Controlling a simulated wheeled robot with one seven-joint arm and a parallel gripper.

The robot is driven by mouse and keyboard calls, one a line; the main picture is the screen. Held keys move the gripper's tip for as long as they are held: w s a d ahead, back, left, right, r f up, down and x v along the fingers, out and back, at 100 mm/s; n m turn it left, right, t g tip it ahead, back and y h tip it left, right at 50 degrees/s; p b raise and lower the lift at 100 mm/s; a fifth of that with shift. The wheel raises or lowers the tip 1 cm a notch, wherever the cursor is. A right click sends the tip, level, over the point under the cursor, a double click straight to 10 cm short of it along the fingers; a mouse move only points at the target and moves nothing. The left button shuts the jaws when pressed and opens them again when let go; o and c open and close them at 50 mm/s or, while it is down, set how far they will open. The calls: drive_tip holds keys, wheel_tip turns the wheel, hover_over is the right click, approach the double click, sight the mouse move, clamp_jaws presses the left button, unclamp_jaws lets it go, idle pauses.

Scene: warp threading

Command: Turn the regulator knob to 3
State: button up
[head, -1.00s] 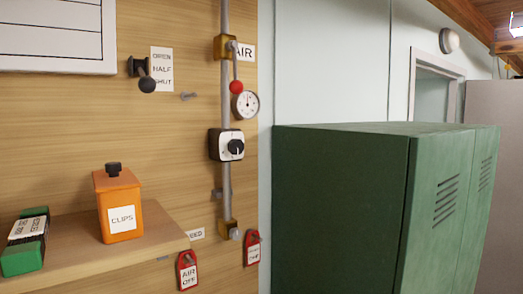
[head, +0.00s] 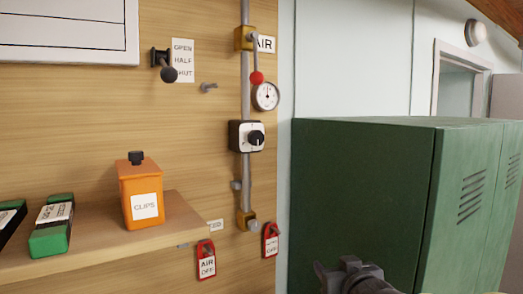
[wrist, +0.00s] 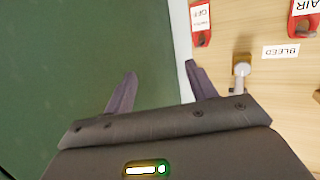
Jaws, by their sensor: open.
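The regulator (head: 238,136) is a small white-faced box on the vertical grey air pipe, with a black round knob (head: 256,138) on its front. The knob's numbers are too small to read. My gripper shows at the bottom of the head view (head: 345,276), low and to the right of the regulator, in front of the green cabinet. In the wrist view my gripper (wrist: 158,82) is open and empty, its two dark fingers apart. The regulator is not visible in the wrist view.
A gauge (head: 266,96) and a red-knobbed lever (head: 256,77) sit above the regulator. Red "AIR OFF" tag (head: 206,260) and another red tag (head: 270,240) hang below. A shelf (head: 180,222) holds an orange CLIPS box (head: 141,195). The green cabinet (head: 365,190) stands close on the right.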

sight(258, 139)
drive_tip(key=s+a+r+n+y, duration=0.1)
drive_tip(key=a+r+n+y, duration=0.1)
drive_tip(key=r+y, duration=0.2)
drive_tip(key=s+a+r+n+t+y, duration=0.1)
drive_tip(key=s+a+r+n+y, duration=0.1)
drive_tip(key=r, duration=0.7)
drive_tip(key=s+a+r+n+t+y, duration=0.1)
drive_tip(key=a+r+n+y, duration=0.1)
drive_tip(key=r+n+y, duration=0.2)
wheel_tip(258, 139, up, 3)
drive_tip(key=shift+s+a+y+b, duration=0.2)
drive_tip(key=shift+a+y+b, duration=0.1)
drive_tip(key=shift+y, duration=0.6)
drive_tip(key=p+x, duration=0.3)
drive_tip(key=x, duration=0.2)
drive_tip(key=p+x, duration=0.3)
drive_tip(key=x, duration=0.3)
drive_tip(key=p+x, duration=0.2)
drive_tip(key=x, duration=0.3)
drive_tip(key=shift+w+a+r+p, duration=0.1)
drive_tip(key=shift+w+r+p, duration=0.15)
drive_tip(key=shift+r+p, duration=0.2)
drive_tip(key=shift+w+a, duration=0.25)
drive_tip(key=shift+a, duration=0.1)
drive_tip(key=shift+d, duration=0.1)
drive_tip(key=shift+d, duration=0.15)
drive_tip(key=shift+c, duration=0.3)
drive_tip(key=c, duration=0.9)
